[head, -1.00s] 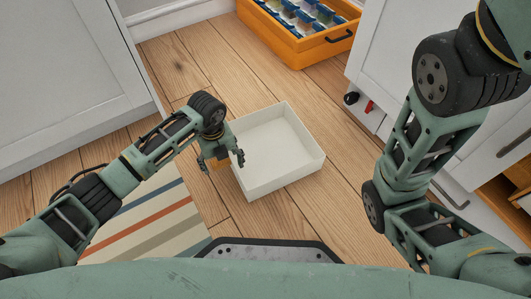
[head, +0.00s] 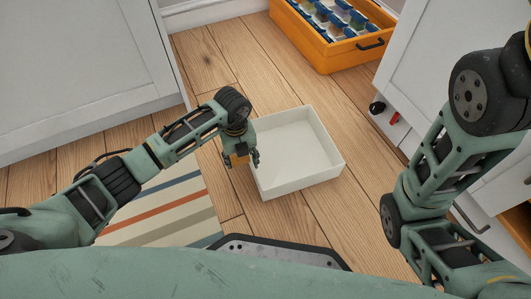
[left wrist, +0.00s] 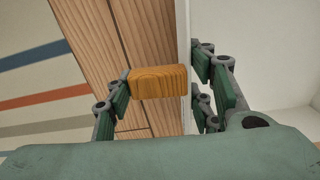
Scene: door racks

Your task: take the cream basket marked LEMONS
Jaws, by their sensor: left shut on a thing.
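The cream basket (head: 300,150) is an open, empty, low-walled box on the wooden floor in the middle of the head view. No LEMONS marking can be read from here. My left gripper (head: 243,158) is at the basket's left wall. In the left wrist view its fingers straddle that wall (left wrist: 186,35), one side outside and one inside. A wooden handle-like block (left wrist: 158,82) on the outer face lies between the fingers, and the gripper is shut there. My right arm shows at the right of the head view, but its gripper is out of view.
An orange crate (head: 340,57) with several blue-and-white items stands on the floor beyond the basket. White cabinets (head: 80,70) flank the space, also at right (head: 430,50). A striped rug (head: 165,215) lies at left. Bare floor surrounds the basket.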

